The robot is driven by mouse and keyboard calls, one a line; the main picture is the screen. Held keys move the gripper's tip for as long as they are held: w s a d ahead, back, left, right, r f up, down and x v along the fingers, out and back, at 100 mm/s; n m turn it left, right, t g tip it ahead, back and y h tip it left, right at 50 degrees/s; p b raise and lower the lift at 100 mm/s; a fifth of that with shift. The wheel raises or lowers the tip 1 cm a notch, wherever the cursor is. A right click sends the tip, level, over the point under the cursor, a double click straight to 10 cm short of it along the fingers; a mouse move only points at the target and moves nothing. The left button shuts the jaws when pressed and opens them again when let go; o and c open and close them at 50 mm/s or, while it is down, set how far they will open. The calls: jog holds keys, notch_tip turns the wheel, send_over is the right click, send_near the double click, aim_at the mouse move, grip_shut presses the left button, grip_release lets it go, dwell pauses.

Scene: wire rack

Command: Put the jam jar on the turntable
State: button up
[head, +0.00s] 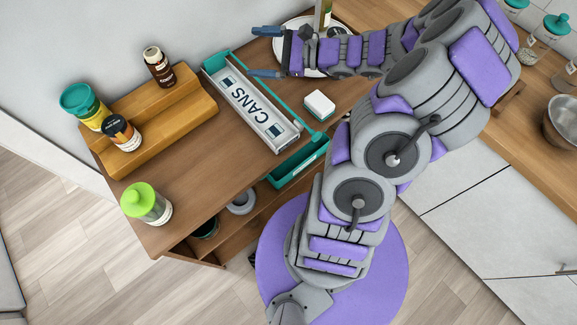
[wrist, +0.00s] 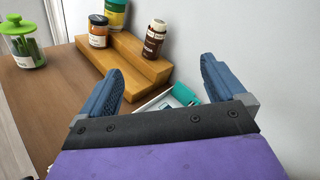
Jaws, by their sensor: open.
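The jam jar is most likely the small orange-brown jar with a dark lid and pale label (head: 122,134), on the lower step of the wooden stepped rack; it also shows in the wrist view (wrist: 99,31). The turntable appears to be the white round disc (head: 288,28) at the top of the head view, partly hidden by my gripper and arm, with a tall bottle (head: 322,14) on it. My gripper (head: 253,52) is open and empty, in front of the disc, well right of the jar. Its blue fingers are spread in the wrist view (wrist: 158,72).
The wooden rack (head: 165,135) also holds a teal-lidded jar (head: 82,104) and a brown bottle (head: 158,66). A lime-lidded jar (head: 147,203) stands at the table's front left. A CANS tray (head: 248,103) and white block (head: 319,105) lie mid-table. Bare wood separates rack and tray.

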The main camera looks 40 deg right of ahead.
jog(key=s+a+r+n+g, duration=0.1)
jog(key=s+a+n+g, duration=0.55)
jog(key=a, duration=0.35)
jog(key=s+a+r+n+g, duration=0.1)
jog(key=s+a+n+g, duration=0.5)
jog(key=a, duration=0.4)
jog(key=s+n+g+h, duration=0.2)
jog(key=s+n+h, duration=0.3)
jog(key=s, duration=0.5)
jog(key=s+d+n+h, duration=0.4)
jog(key=s+d+h, duration=0.2)
jog(key=s+h, duration=0.1)
jog(key=shift+s+t, duration=0.3)
jog(key=shift+t, duration=0.05)
jog(key=shift+d, duration=0.15)
